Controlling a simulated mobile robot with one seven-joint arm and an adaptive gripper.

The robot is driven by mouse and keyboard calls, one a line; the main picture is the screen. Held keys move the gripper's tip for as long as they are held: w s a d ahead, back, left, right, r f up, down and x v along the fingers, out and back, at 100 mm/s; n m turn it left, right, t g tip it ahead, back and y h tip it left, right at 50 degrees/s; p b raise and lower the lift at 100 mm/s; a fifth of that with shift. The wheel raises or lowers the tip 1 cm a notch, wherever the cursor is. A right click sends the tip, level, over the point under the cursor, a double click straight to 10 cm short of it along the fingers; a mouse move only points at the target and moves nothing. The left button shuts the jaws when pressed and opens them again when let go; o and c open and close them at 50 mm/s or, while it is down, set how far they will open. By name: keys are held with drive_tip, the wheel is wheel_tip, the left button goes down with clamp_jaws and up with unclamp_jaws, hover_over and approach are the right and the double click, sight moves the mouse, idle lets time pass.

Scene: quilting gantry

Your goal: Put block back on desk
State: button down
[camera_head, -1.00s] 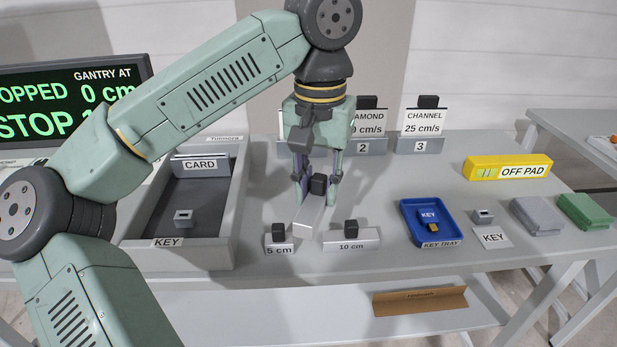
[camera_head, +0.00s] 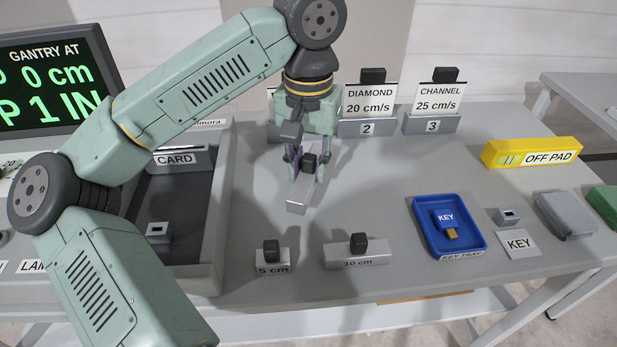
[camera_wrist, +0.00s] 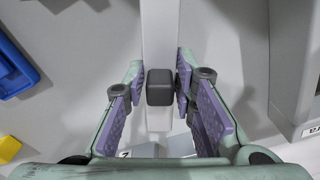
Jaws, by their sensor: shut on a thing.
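My gripper (camera_head: 306,172) is shut on the black knob (camera_head: 309,161) of a long pale grey block (camera_head: 299,197). No label shows on this block. In the wrist view the knob (camera_wrist: 160,87) sits between the purple-padded fingers, and the bar (camera_wrist: 158,30) runs away beneath it. The held block is over the middle of the grey desk (camera_head: 380,190); I cannot tell whether it touches the top. The shorter 5 cm block (camera_head: 272,260) and the 10 cm block (camera_head: 357,254) stand apart from it, nearer the desk's front edge, each with a black knob.
A grey tray (camera_head: 215,240) with a raised wall is to the left. A blue key tray (camera_head: 420,238) and yellow off pad (camera_head: 530,153) are to the right. Signed holders 2 (camera_head: 366,128) and 3 (camera_head: 431,124) stand behind. The desk right of the held block is clear.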

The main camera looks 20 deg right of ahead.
sight(309, 171)
drive_tip(key=shift+f+p, duration=0.4)
drive_tip(key=shift+f, duration=1.45)
drive_tip(key=shift+f, duration=0.2)
drive_tip(key=c, duration=1.3)
unclamp_jaws()
drive_tip(key=shift+r, duration=0.15)
wheel_tip(309, 171, up, 12)
drive_tip(key=shift+r+b, duration=0.1)
drive_tip(key=shift+b, duration=0.5)
drive_tip(key=shift+s, duration=0.1)
